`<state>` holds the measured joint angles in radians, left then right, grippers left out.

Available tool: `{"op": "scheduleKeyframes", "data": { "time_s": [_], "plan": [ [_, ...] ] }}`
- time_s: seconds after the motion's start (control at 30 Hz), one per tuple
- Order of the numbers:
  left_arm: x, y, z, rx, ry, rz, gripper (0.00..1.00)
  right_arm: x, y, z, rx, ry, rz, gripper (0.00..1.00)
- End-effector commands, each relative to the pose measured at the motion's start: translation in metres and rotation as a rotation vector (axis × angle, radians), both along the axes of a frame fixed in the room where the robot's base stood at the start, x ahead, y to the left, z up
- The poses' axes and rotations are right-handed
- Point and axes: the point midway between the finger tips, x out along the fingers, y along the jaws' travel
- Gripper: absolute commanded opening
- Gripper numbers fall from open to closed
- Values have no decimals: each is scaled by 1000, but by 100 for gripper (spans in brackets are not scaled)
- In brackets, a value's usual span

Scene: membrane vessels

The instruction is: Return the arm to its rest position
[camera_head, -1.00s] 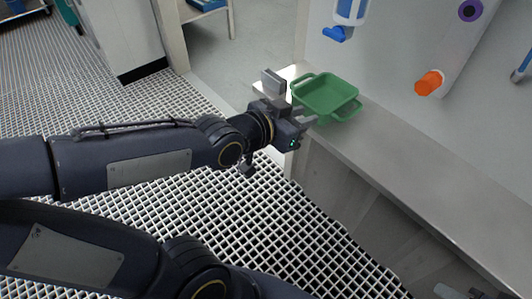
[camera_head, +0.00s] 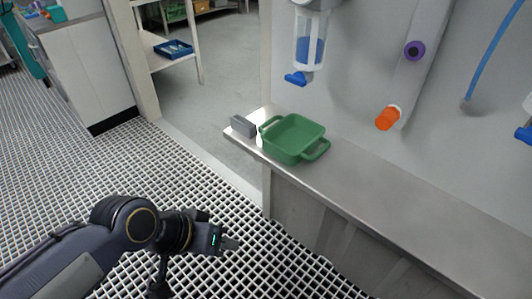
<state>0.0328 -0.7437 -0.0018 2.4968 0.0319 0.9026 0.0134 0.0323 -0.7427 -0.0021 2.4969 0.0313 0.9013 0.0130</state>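My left arm comes in from the lower left, dark with a round joint. Its gripper (camera_head: 231,243) hangs over the grating floor, below and in front of the counter and apart from it. Nothing shows held at its small fingertips, and their gap cannot be made out. My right gripper is not in view.
A green two-handled tray (camera_head: 292,138) and a grey block (camera_head: 243,126) stand at the left end of the counter (camera_head: 350,182). A blue-ended clear vessel (camera_head: 310,45) and an orange-capped fitting (camera_head: 388,118) are above it. The grating floor (camera_head: 120,165) is open on the left.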

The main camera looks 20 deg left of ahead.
Motion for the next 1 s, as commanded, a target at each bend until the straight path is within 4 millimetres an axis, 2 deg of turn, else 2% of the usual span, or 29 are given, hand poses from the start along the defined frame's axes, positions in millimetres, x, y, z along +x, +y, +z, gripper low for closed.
{"op": "scheduleKeyframes", "data": {
  "time_s": [0.03, 0.17, 0.5, 0.63, 0.7, 0.77, 1.0],
  "plan": [
    [0, 0, 17, 0, 0, 0, 25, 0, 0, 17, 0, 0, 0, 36],
    [0, 0, 57, 1, -1, 0, 25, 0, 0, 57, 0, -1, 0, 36],
    [0, 0, 201, 1, -1, 0, 25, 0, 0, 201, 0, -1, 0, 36],
    [0, 0, 248, 1, -1, 0, 25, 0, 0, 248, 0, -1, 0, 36],
    [0, 0, 263, 1, -1, 0, 25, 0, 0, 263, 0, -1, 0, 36],
    [0, 0, 270, 1, -1, 0, 25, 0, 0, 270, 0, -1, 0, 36],
    [0, 0, 267, 0, 0, -1, 25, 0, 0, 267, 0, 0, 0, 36]
  ]
}}
